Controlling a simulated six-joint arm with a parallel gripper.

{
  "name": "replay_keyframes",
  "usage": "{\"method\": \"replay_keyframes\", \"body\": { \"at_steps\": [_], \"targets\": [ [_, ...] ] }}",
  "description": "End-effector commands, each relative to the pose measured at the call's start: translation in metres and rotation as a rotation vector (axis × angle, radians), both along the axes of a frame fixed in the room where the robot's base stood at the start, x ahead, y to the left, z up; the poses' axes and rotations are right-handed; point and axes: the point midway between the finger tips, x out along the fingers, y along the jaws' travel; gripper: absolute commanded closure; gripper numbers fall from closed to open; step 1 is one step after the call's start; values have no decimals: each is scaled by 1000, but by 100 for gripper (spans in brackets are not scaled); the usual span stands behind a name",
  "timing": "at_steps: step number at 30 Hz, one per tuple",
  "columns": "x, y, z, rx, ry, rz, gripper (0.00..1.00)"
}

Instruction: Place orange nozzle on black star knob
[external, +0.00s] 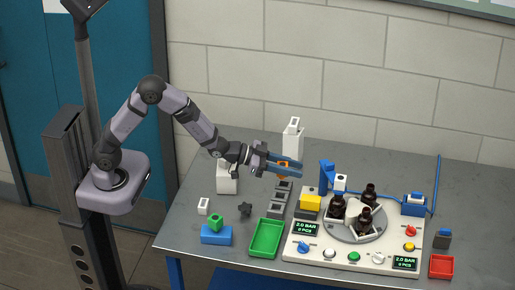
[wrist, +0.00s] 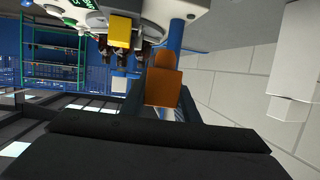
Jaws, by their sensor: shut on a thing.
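My gripper (external: 285,167) is shut on the orange nozzle (external: 284,168) and holds it in the air above the grey blocks. In the wrist view the orange nozzle (wrist: 163,85) shows between the fingers. The black star knob (external: 245,210) lies on the table, below and to the left of the gripper, between the white block and the green tray. The knob does not show clearly in the wrist view.
A green tray (external: 266,238) and a row of grey blocks (external: 280,197) stand below the gripper. A white machine (external: 306,233) with amber bottles (external: 366,216) is to the right. A white post (external: 293,142) stands behind. A blue block (external: 216,237) sits front left.

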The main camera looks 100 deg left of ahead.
Motion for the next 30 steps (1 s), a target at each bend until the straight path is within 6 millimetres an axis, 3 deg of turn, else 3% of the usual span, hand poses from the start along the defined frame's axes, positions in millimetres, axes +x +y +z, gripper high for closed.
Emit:
{"method": "replay_keyframes", "body": {
  "at_steps": [5, 9, 13, 16, 20, 23, 26, 30],
  "targets": [
    [10, -41, 22, 1, -2, -69, 94],
    [10, -89, 31, -1, 3, -146, 94],
    [-7, -132, 23, -2, 7, -190, 94],
    [-26, -152, 15, 0, 4, -177, 94],
    [-52, -154, 5, 2, 1, -114, 94],
    [-71, -141, -3, 5, -1, -35, 94],
    [-91, -115, -7, 6, -5, 65, 94],
    [-109, -84, 3, 6, -13, 182, 94]
  ]
}}
